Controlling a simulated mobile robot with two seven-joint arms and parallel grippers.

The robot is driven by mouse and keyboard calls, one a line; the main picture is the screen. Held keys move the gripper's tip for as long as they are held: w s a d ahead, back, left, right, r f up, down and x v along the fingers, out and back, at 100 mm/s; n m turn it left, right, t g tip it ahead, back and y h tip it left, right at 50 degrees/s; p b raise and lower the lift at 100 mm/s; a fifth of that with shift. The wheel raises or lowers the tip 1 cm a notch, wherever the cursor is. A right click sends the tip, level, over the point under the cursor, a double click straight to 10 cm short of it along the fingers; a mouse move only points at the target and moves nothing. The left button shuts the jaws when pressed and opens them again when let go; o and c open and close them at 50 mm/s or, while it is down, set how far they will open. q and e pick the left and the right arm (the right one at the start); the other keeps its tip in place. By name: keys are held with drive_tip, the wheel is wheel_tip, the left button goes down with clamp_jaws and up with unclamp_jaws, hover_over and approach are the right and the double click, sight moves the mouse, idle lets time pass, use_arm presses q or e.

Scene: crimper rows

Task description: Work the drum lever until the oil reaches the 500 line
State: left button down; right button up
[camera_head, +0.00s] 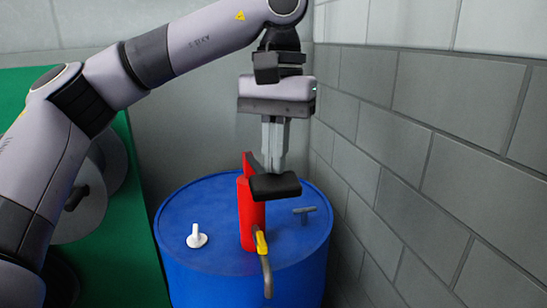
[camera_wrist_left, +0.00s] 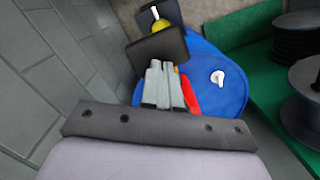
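A blue drum (camera_head: 195,262) stands in the corner, with a red pump body (camera_head: 250,215) on its top. A black lever handle (camera_head: 276,187) projects from the pump; it also shows in the left wrist view (camera_wrist_left: 160,46). A yellow piece (camera_head: 261,241) joins a grey spout (camera_head: 267,275) at the front. My left gripper (camera_head: 273,168) points down, its fingers together, with its tips at the lever handle; I cannot tell whether they touch it. In the left wrist view its fingers (camera_wrist_left: 161,66) lie close together. No oil or 500 line is visible.
A white fitting (camera_head: 197,237) and a grey T-shaped cap (camera_head: 304,211) stand on the drum top. A grey block wall (camera_head: 440,150) is close on the right. A green surface (camera_head: 125,255) with grey reels (camera_head: 85,215) is on the left.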

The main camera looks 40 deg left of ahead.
use_arm(q)
drive_tip(key=w+p, duration=0.2)
drive_tip(key=w+a+r+p, duration=0.1)
idle(0.4)
wheel_tip(320, 180, up, 7)
drive_tip(key=shift+w, duration=0.25)
idle(0.3)
idle(0.9)
drive_tip(key=shift+r, duration=0.1)
idle(0.3)
